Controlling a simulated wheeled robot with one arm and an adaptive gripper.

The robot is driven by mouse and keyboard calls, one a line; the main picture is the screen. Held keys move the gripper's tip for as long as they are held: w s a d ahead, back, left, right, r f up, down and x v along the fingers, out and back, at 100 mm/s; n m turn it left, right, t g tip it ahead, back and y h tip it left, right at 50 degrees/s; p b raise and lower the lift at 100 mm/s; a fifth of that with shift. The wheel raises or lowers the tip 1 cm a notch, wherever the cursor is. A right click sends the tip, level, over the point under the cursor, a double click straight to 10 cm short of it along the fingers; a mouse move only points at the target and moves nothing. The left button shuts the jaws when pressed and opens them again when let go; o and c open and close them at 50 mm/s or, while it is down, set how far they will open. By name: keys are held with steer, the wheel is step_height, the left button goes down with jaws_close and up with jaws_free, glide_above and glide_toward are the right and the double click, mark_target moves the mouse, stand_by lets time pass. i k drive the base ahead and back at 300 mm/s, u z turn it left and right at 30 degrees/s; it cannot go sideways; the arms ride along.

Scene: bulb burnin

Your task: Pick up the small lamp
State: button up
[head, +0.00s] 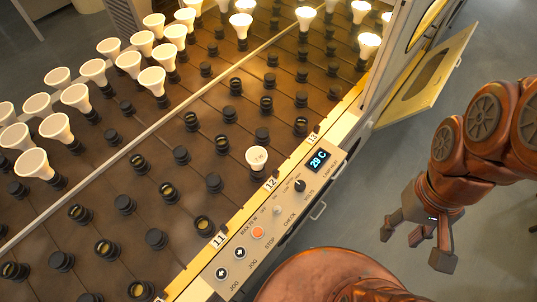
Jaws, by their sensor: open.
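A small white lamp (257,158) stands alone near the front edge of the brown rack, by the label 12, apparently in a dark socket. Several larger white reflector lamps (152,80) stand in sockets at the upper left, and some glow at the top. My gripper (413,243) is open and empty. It hangs over the grey floor, to the right of the rack and its control panel, well apart from the small lamp.
The rack (150,225) holds many empty dark sockets. A control panel (290,205) with knobs, buttons and a 29 C display runs along its front edge. An open yellow-framed door (430,80) stands at the upper right. Grey floor (490,230) is clear at the right.

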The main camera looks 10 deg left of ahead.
mark_target(256, 156)
steer(key=u, duration=0.05)
steer(key=k, duration=0.9)
steer(key=u, duration=1.9)
steer(key=i, duration=0.5)
